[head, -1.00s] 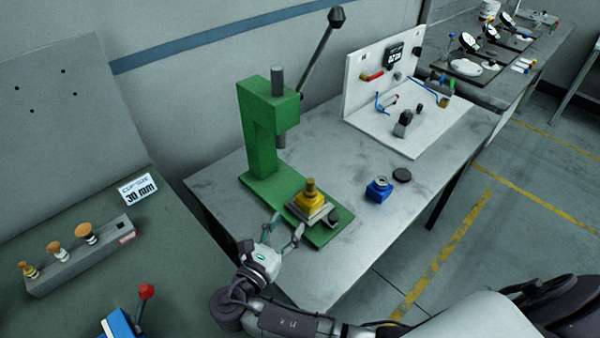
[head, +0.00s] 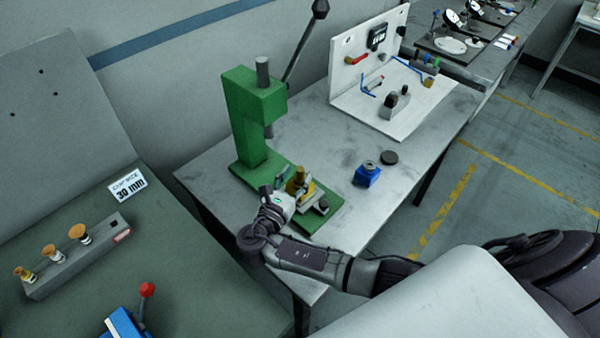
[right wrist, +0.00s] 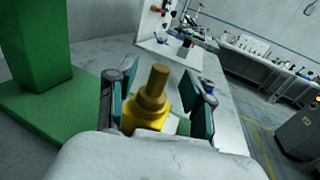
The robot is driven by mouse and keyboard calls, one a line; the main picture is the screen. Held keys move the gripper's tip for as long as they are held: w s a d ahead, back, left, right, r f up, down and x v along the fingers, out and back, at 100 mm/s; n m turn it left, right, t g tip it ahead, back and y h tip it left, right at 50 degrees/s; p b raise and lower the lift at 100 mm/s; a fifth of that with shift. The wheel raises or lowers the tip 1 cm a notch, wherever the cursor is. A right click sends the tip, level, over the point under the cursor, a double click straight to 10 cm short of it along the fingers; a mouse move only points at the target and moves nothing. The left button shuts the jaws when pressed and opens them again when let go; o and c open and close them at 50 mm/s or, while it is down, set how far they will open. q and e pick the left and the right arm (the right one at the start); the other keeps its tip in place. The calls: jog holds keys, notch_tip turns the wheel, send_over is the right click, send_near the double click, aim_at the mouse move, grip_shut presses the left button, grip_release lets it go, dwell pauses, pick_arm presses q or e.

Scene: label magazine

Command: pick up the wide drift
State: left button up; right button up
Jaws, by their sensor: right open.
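A brass stepped drift (head: 299,175) stands upright on a yellow block (head: 305,187) on the green press base; I cannot tell from its look alone that it is the wide one. In the right wrist view the drift (right wrist: 154,88) rises from the yellow block (right wrist: 133,120) between the fingers. My right gripper (head: 296,188) is open, one finger on each side of the drift; in the right wrist view the gripper (right wrist: 160,102) shows a gap on both sides. Its palm hides the lower part of the block. My left gripper is not in view.
The green press (head: 250,115) stands just behind, its ram above the base. A grey rack (head: 75,262) holds three orange-topped tools at left. A white fixture (head: 385,110) stands at the back.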

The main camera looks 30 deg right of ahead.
jog(key=shift+x, duration=1.2)
jog(key=shift+w+d, duration=0.1)
jog(key=shift+d, duration=0.1)
jog(key=shift+c, duration=0.9)
grip_shut()
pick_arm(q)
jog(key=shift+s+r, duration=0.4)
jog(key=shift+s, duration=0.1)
pick_arm(e)
jog(key=shift+r, duration=0.1)
